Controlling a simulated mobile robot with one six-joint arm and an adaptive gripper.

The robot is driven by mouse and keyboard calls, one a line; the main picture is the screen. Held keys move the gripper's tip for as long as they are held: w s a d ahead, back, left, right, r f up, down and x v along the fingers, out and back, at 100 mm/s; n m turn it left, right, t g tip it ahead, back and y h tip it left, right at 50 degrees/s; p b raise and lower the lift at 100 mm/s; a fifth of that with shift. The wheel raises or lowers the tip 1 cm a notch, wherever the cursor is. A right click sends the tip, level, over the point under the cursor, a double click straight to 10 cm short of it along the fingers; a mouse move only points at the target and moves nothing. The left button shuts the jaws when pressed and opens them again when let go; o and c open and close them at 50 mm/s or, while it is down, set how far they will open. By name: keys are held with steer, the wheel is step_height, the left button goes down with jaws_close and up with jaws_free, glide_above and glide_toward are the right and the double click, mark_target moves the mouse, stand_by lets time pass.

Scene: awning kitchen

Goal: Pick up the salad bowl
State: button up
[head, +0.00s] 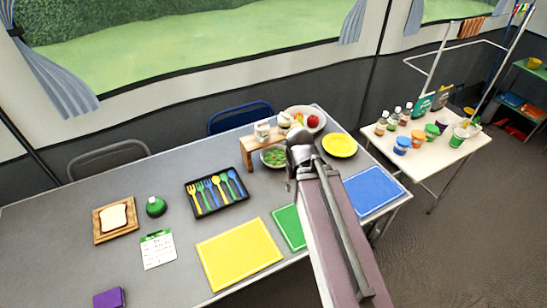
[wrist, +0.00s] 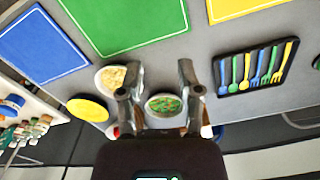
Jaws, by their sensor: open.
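The salad bowl (head: 273,157) is a pale bowl with green and some orange or red contents. It stands on the grey table, in front of a small wooden stand and just left of my gripper (head: 299,152) in the head view. My gripper is open and empty above the table. I cannot tell its exact height over the bowl, and no contact shows.
A bowl with beige food (wrist: 113,78) sits close beside the left finger. A yellow plate (head: 340,145), a fruit bowl (head: 304,119), the wooden stand (head: 250,150) with jars and a black cutlery tray (head: 216,194) are near. Bare table lies between tray and salad bowl.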

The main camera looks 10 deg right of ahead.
steer(key=shift+d, duration=0.15)
steer(key=shift+w+f, duration=0.1)
steer(key=w+a+f+n+h+b, duration=0.1)
steer(key=w+f+n+h+b, duration=0.6)
steer(key=w+f+b, duration=0.55)
steer(key=w+a+f+n+t+h+b, duration=0.1)
steer(key=w+a+n+b, duration=0.2)
steer(key=b, duration=0.1)
steer(key=w+a+f+n+t+h+b, duration=0.1)
steer(key=w+a+n+h+b, duration=0.1)
steer(key=b, duration=0.3)
steer(key=w+a+f+n+t+h+b, duration=0.1)
steer(key=w+a+n+h+b, duration=0.1)
steer(key=w+a+n+b, duration=0.2)
steer(key=shift+w+a+n+t+b, duration=0.3)
steer(key=shift+w+a+n+b, duration=0.05)
steer(key=shift+n+b, duration=0.15)
steer(key=shift+w+a+r+n+h+b, duration=0.2)
steer(key=shift+w+a+n+h+b, duration=0.15)
steer(key=shift+a+h, duration=0.25)
steer(key=shift+d, duration=0.2)
